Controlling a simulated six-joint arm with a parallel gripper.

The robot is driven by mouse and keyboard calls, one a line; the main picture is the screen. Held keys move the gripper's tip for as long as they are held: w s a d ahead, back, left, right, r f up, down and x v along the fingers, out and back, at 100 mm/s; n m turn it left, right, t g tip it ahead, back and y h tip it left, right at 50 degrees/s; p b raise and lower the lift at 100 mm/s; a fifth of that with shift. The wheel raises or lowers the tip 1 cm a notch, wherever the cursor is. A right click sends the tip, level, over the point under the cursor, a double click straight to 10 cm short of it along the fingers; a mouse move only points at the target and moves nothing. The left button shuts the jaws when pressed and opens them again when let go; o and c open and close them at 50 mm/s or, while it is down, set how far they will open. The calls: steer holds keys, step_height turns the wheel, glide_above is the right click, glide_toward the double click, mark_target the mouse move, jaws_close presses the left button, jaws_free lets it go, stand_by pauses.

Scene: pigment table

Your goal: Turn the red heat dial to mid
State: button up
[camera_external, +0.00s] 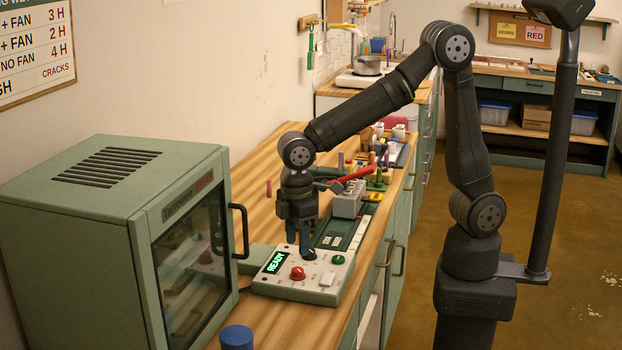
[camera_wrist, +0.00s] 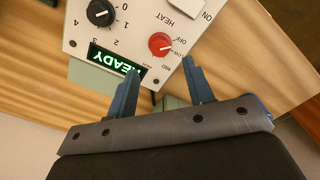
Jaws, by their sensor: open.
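The red heat dial (camera_external: 298,273) sits on the light control box (camera_external: 325,278), in front of my gripper in the external view. It also shows in the wrist view (camera_wrist: 160,44), just beyond the fingertips, under the word HEAT. Its white pointer mark points to the lower right, towards the small labels near OFF; the exact setting is hard to read. My gripper (camera_external: 303,252) points down over the back of the box. In the wrist view the blue fingers (camera_wrist: 161,68) are apart with nothing between them. The fingertips appear not to touch the red dial.
The box also carries a green READY display (camera_wrist: 117,62), a black numbered dial (camera_wrist: 100,13) and a green knob (camera_external: 338,260). A green oven (camera_external: 120,230) stands to the left, its door handle (camera_external: 240,230) projecting towards the box. A blue cylinder (camera_external: 237,338) stands in front.

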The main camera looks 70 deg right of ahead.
mark_target(298, 269)
step_height(298, 269, down, 7)
steer(key=shift+r, duration=0.2)
steer(key=c, duration=1)
